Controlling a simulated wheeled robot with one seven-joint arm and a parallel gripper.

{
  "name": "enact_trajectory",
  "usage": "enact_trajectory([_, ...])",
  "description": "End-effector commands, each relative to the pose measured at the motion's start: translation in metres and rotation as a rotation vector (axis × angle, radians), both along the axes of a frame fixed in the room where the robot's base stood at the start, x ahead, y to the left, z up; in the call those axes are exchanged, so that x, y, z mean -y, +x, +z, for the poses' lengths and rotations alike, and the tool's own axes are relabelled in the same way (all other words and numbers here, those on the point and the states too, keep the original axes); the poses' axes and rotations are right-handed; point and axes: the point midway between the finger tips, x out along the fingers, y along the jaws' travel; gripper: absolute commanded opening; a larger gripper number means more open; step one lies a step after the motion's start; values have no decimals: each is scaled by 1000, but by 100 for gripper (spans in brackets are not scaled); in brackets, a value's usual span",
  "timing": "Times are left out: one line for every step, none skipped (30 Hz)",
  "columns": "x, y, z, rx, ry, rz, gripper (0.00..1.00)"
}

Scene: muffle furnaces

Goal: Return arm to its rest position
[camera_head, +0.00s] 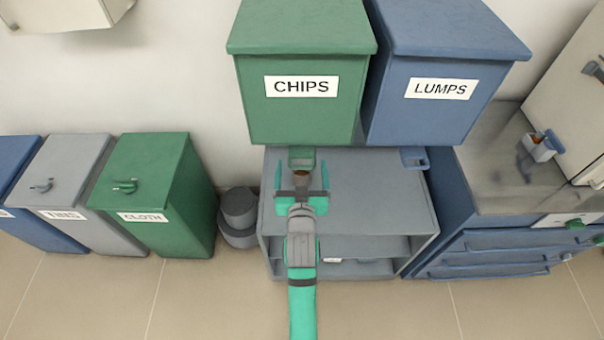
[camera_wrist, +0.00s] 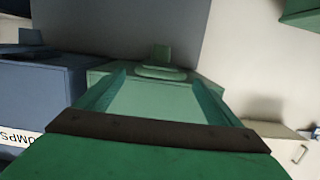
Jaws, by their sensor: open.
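My gripper (camera_head: 302,176) is in front of the grey shelf unit, just below the green CHIPS bin (camera_head: 300,112) in the picture. Its two fingers stand apart, so it is open. A small brown patch shows between the fingers; I cannot tell whether it is part of my gripper or a separate thing. My arm reaches up from the bottom edge of the head view.
The blue LUMPS bin (camera_head: 437,100) stands beside CHIPS; it also shows in the wrist view (camera_wrist: 35,95). Both are above the grey shelf unit (camera_head: 385,190). The green CLOTH bin (camera_head: 165,195) and grey TINS bin (camera_head: 75,185) stand left. A bench (camera_head: 500,170) with drawers is right.

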Motion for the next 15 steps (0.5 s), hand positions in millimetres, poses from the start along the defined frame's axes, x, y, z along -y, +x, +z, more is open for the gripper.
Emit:
enact_trajectory([0, -2, 0, 0, 0, 1, 87])
enact_trajectory([0, -3, 1, 0, 0, 1, 87])
enact_trajectory([-1, -4, 1, 1, 0, 1, 87])
enact_trajectory([-1, -4, 1, 1, 0, 1, 87])
enact_trajectory([-1, -4, 1, 1, 0, 1, 87])
enact_trajectory([-1, -4, 1, 1, 0, 1, 87])
enact_trajectory([-1, -4, 1, 1, 0, 1, 87])
enact_trajectory([0, -4, 1, 1, 0, 1, 87])
enact_trajectory([0, -5, 0, 0, -1, 0, 87])
enact_trajectory([0, -6, -1, -1, -1, 0, 87])
enact_trajectory([0, -8, -2, -2, -2, 0, 87])
enact_trajectory([1, -12, -6, -4, -3, 0, 87])
enact_trajectory([2, -16, -9, -6, -4, 1, 87])
enact_trajectory([2, -21, -12, -7, -6, 0, 87])
enact_trajectory([3, -29, -19, -11, -9, 0, 87])
